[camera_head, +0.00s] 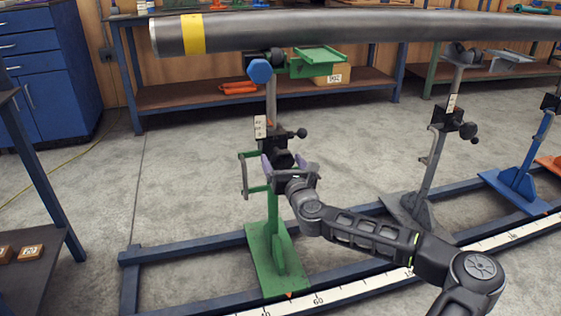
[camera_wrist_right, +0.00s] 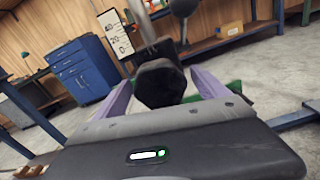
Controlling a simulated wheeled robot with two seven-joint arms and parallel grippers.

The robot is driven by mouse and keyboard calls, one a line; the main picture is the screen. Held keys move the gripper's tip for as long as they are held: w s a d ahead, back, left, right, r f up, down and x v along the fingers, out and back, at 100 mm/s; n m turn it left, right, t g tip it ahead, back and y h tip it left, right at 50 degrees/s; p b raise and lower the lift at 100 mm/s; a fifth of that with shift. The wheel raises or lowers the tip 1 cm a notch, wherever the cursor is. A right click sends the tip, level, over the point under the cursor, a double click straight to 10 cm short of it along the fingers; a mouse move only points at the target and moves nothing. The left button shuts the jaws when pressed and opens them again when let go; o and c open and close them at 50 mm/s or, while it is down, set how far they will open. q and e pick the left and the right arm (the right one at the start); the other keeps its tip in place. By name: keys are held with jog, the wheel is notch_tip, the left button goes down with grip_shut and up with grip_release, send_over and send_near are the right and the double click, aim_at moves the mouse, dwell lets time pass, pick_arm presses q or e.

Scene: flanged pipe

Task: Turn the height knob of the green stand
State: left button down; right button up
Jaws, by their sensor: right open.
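The green stand (camera_head: 272,225) rises from the floor rails with a green base plate and a grey post with a white scale. Its black height knob (camera_wrist_right: 160,83) faces me in the right wrist view, in front of the post. My right gripper (camera_head: 283,163) is at the stand's middle. Its two purple fingers are open, one on each side of the knob; I cannot tell whether they touch it. In the head view the knob is mostly hidden by the gripper. A smaller black ball handle (camera_head: 302,133) sticks out to the right of the post. My left gripper does not show.
A long grey pipe (camera_head: 350,29) with a yellow band lies across the top, above the stand. A grey stand (camera_head: 432,160) and a blue stand (camera_head: 522,178) are to the right on the blue rails. A dark table (camera_head: 40,265) is at the left.

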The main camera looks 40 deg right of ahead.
jog(key=shift+x, duration=1.1)
jog(key=shift+s, duration=0.1)
jog(key=shift+c, duration=0.3)
jog(key=c, duration=1.3)
jog(key=shift+n, duration=0.4)
